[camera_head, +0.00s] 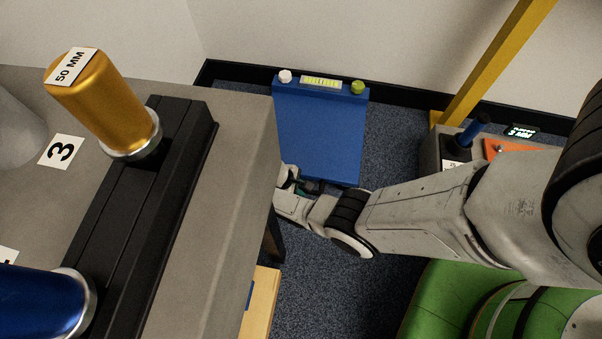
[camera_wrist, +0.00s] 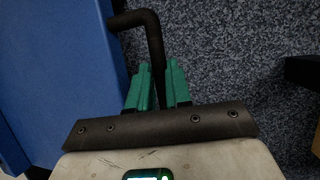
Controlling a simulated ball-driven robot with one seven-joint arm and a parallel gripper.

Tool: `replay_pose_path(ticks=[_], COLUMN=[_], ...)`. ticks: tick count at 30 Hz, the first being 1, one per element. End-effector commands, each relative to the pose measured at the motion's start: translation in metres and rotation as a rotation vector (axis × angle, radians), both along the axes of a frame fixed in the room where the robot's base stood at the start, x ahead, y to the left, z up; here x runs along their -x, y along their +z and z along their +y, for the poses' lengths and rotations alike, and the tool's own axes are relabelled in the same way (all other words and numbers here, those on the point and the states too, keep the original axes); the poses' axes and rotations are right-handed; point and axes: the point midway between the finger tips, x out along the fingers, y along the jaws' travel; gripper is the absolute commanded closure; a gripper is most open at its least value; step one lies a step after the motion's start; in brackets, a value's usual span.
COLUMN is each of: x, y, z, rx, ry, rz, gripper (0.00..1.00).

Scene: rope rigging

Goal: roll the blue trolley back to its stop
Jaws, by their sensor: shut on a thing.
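The blue trolley (camera_head: 320,135) stands on the carpet in the head view, its far end close to the back wall. In the wrist view its blue surface (camera_wrist: 60,75) fills the left side. A dark bent handle (camera_wrist: 135,18) comes off its edge. My gripper (camera_wrist: 158,78) has its green fingers closed on the handle's straight part, one finger on each side. In the head view my gripper (camera_head: 302,186) is at the trolley's near edge, and the handle is hard to make out.
A small display (camera_head: 321,82) sits at the trolley's far edge, between a white knob (camera_head: 285,76) and a green one (camera_head: 358,87). A grey bench (camera_head: 225,160) stands close on the left. A yellow post (camera_head: 490,65) and a grey box with an orange panel (camera_head: 500,148) stand right.

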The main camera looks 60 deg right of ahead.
Motion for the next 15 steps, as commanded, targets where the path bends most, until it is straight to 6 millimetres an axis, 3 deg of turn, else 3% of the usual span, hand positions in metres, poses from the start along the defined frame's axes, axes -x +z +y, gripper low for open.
replay_pose_path(ticks=[4, 5, 12, 15], x=[-0.0062, -0.0065, -0.0047, -0.004], y=[0.0006, 0.0007, 0.0004, 0.0003], z=[0.0016, 0.0016, 0.0011, 0.0009], rx=[-0.003, -0.004, -0.003, -0.002], ry=[0.004, 0.006, 0.003, 0.003], rz=[-0.016, -0.017, -0.012, -0.012], gripper=[1.0, 0.8, 0.57, 0.56])
